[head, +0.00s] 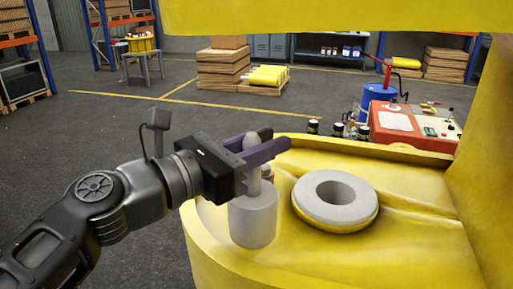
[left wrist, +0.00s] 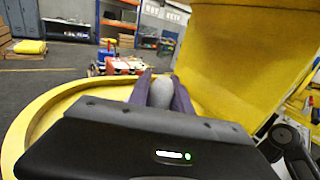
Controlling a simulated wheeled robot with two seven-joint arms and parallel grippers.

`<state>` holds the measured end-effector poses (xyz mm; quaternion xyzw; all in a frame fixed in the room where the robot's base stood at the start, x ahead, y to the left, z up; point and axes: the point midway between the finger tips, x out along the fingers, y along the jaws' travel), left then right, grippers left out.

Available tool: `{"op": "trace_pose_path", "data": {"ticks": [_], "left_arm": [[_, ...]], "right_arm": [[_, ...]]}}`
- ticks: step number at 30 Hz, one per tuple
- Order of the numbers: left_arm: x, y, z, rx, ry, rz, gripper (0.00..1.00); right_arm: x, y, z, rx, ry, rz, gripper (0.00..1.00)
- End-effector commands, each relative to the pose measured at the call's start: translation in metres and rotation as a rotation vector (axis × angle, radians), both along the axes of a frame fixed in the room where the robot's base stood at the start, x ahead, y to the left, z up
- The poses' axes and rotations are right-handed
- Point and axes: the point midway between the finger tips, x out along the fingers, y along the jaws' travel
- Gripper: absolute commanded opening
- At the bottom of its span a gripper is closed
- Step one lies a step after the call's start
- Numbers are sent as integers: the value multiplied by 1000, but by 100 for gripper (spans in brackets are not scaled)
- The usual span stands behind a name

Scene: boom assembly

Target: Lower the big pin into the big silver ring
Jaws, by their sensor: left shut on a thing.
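The big pin (head: 253,216) is a grey cylinder with a thin neck and rounded top. It hangs upright below my left gripper (head: 262,146), whose two purple fingers are shut on its neck. The big silver ring (head: 313,193) sits on a round yellow boss to the right of the pin, its hole facing up and empty. The pin is beside the ring, not over it. In the left wrist view the pin's rounded top (left wrist: 161,93) shows between the fingers (left wrist: 162,88); the ring is not seen there. My right gripper is not in view.
The yellow boom part (head: 405,190) surrounds the ring, with a raised rim at the back and a tall yellow wall (head: 485,150) at right. Small bottles (head: 338,129) and a red machine (head: 415,125) stand behind it. Open floor lies at left.

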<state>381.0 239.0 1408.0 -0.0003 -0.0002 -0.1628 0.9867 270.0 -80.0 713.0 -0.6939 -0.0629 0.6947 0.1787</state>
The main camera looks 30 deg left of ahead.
Motion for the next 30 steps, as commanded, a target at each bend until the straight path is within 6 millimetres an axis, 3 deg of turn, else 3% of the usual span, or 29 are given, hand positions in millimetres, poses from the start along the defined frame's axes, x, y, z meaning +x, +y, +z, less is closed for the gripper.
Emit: {"op": "trace_pose_path", "data": {"ticks": [30], "left_arm": [[61, -21, 0, -1, -5, 0, 0]], "right_arm": [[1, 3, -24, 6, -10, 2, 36]]}}
